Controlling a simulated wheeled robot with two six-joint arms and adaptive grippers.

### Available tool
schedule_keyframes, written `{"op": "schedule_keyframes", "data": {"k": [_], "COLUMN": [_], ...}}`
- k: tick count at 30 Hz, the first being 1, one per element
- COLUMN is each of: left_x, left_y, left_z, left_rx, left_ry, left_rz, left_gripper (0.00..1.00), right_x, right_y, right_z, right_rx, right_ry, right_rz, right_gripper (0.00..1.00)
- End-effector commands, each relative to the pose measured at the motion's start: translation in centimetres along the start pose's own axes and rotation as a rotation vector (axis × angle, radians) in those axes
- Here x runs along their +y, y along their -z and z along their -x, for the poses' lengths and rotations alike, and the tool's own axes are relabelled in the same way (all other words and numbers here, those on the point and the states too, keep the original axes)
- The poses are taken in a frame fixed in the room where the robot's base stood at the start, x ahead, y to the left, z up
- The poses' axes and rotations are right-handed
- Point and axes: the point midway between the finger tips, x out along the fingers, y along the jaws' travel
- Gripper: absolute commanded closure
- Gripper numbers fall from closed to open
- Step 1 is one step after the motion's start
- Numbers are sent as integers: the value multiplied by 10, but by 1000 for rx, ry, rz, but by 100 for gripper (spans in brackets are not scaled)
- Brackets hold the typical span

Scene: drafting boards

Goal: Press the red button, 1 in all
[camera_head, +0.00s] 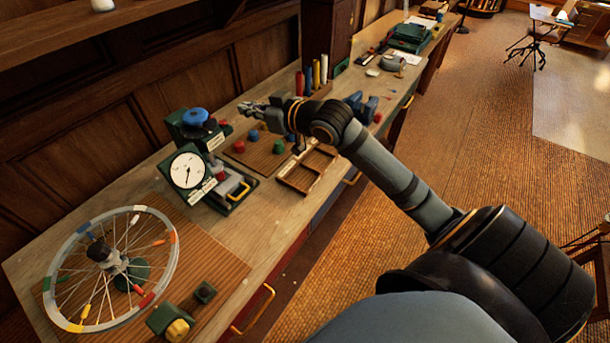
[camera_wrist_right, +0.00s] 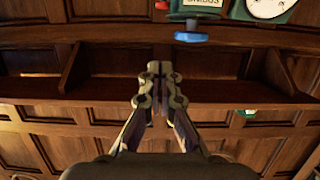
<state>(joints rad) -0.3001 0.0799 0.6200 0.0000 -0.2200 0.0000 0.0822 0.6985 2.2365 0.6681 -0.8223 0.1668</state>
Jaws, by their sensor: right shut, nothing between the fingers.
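A wooden board (camera_head: 262,158) on the bench carries several coloured buttons. A red button (camera_head: 239,146) is at its left, with a blue button (camera_head: 253,135) behind it and a green button (camera_head: 278,146) to its right. My right gripper (camera_head: 243,107) is shut and empty, in the air behind and above the board. Its closed fingers also show in the right wrist view (camera_wrist_right: 160,72). My left gripper is not in view.
A green press with a blue knob (camera_head: 195,117) and a white dial (camera_head: 187,170) stand left of the board. A spoked wheel (camera_head: 64,292) lies front left. A compartment tray (camera_head: 300,182) is at the right. Coloured upright tubes (camera_head: 316,73) stand behind my forearm.

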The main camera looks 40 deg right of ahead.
Motion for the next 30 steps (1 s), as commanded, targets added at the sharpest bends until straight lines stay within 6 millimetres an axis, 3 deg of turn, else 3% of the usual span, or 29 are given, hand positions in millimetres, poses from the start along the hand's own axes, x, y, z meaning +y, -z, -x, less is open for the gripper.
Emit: {"op": "schedule_keyframes", "data": {"k": [2,8,20,30], "left_x": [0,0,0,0], "left_y": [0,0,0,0], "left_z": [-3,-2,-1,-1], "left_rx": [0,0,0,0], "left_ry": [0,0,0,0], "left_rz": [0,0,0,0], "left_gripper": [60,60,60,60], "right_x": [-2,-6,-14,-23], "right_y": [-2,-33,-111,-175], "right_z": [8,8,17,36], "right_rx": [-5,-72,-253,-419], "right_ry": [4,-18,-79,-132], "right_rz": [9,-7,-16,-31], "right_gripper": [100,100,100,100]}}
